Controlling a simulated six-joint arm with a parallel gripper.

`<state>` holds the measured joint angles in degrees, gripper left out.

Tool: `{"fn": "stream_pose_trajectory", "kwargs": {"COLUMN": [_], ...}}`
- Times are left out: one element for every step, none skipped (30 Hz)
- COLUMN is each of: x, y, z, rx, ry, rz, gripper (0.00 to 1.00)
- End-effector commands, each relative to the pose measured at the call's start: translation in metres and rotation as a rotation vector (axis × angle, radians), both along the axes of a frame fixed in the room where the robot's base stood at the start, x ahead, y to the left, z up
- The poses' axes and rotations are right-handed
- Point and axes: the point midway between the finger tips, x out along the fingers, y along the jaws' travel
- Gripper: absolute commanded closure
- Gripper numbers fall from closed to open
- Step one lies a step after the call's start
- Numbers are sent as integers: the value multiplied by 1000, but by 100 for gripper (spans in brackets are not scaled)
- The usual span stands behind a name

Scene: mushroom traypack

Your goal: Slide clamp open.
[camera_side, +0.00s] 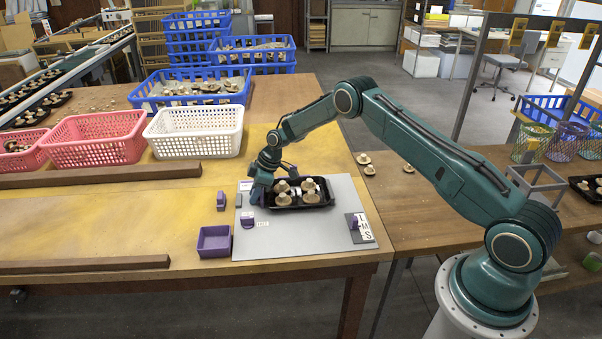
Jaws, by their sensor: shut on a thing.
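A black tray (290,207) holding several pale mushrooms sits on the grey plate (310,238). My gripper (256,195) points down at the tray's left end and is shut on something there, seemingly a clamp. The fingers hide most of it, so its shape and position are unclear. A small purple clamp-like block (355,222) stands on the plate's right side by a lettered card. Another purple-and-white piece (247,219) stands on the plate left of the tray, below my gripper in the picture.
A purple open box (214,242) and a small purple block (220,201) stand left of the plate. Pink (95,141) and white (195,132) baskets and a wooden bar (100,176) lie farther left. Loose mushrooms lie right of the plate. The front left table is mostly clear.

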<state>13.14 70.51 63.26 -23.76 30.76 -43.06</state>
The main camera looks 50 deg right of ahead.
Motion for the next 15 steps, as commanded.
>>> {"fn": "stream_pose_trajectory", "kwargs": {"x": [2,3,4,6,7,8,9,10,12,13,14,15,15,16,16], "y": [2,3,4,5,6,8,9,10,12,12,13,14,15,15,16], "z": [1,0,0,1,1,1,1,0,0,1,1,1,1,1,1], "rx": [0,0,-1,-1,-1,-1,-1,0,0,0,0,0,0,0,0], "ry": [-2,-2,-2,-2,-4,-4,-4,-3,-3,-3,-3,-3,-3,-3,-3], "rz": [1,1,1,1,2,2,2,1,1,1,1,1,1,1,1], "gripper": [89,89,89,89,89,89,89,89,89,89,89,89,89,89,89]}}
